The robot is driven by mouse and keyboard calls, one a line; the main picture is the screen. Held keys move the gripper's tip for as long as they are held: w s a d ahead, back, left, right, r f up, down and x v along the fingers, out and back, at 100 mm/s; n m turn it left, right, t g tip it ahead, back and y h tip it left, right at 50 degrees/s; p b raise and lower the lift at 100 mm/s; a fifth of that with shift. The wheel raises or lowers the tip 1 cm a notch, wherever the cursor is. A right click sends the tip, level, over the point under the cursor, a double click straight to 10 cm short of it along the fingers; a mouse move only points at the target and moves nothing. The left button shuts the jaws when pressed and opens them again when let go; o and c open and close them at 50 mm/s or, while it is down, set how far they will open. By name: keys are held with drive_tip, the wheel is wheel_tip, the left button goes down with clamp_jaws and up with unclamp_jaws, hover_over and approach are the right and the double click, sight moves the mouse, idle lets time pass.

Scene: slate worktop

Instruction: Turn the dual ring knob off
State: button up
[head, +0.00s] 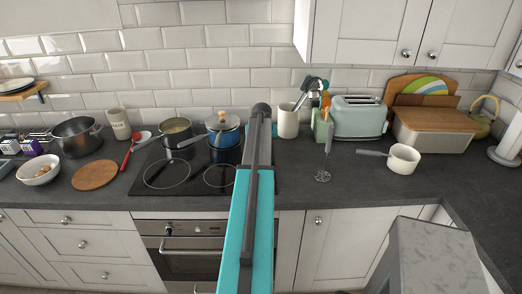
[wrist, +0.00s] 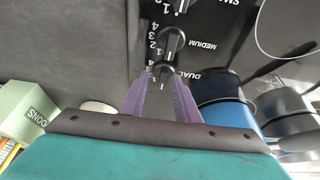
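The dual ring knob (wrist: 163,72) is a dark round knob on the black hob panel, beside the printed word DUAL in the wrist view. My gripper (wrist: 161,80) has two purple fingers, spread apart with the dual knob close to their tips. I cannot tell whether the fingers touch it. The medium knob (wrist: 171,38) lies just beyond. In the head view my arm reaches over the right side of the black hob (head: 195,181) and hides the fingers and the dual knob.
A blue pot (head: 222,140) and a saucepan (head: 176,135) stand on the rear of the hob. A toaster (head: 360,120), utensil pot (head: 288,122), whisk (head: 323,175) and white pan (head: 403,160) are to the right. The worktop front right of the hob is mostly clear.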

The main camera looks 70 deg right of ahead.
drive_tip(key=shift+b+v, duration=0.35)
drive_tip(key=shift+v, duration=0.55)
drive_tip(key=b+v, duration=0.3)
drive_tip(key=v, duration=0.9)
